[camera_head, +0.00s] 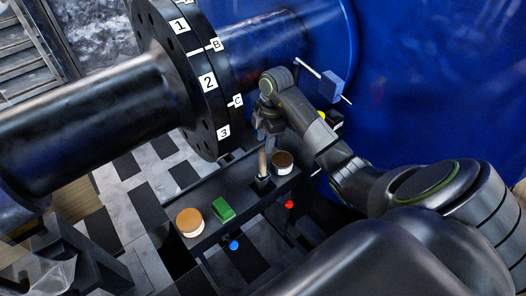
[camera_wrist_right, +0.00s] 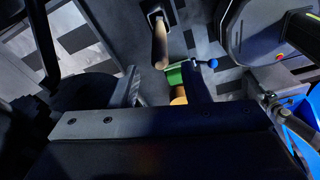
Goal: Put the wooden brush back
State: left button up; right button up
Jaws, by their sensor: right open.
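The wooden brush shows as a light wooden handle (camera_head: 262,161) standing upright in a small black square holder (camera_head: 262,184) on the dark tray shelf. In the right wrist view the handle (camera_wrist_right: 160,45) rises from the holder (camera_wrist_right: 155,15), its end near the gap between my fingers. My right gripper (camera_head: 267,134) is open at the top of the handle and does not grip it; its fingers also show in the right wrist view (camera_wrist_right: 160,82). Bristles are hidden in the holder. My left gripper is not in view.
The shelf (camera_head: 232,227) also carries a green block (camera_head: 222,209), a tan-lidded round tin (camera_head: 189,221) and a brown-topped tin (camera_head: 282,162) close right of the brush. A large black numbered flange (camera_head: 208,110) and shaft stand close left, before a blue housing (camera_head: 430,80).

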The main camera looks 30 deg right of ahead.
jog(key=r+p, duration=0.1)
jog(key=r, duration=0.1)
jog(key=r+p, duration=0.1)
jog(key=r, duration=0.1)
jog(key=d+r+p, duration=0.1)
jog(key=r, duration=0.1)
jog(key=shift+p, duration=0.3)
jog(key=shift+s+a+f, duration=0.1)
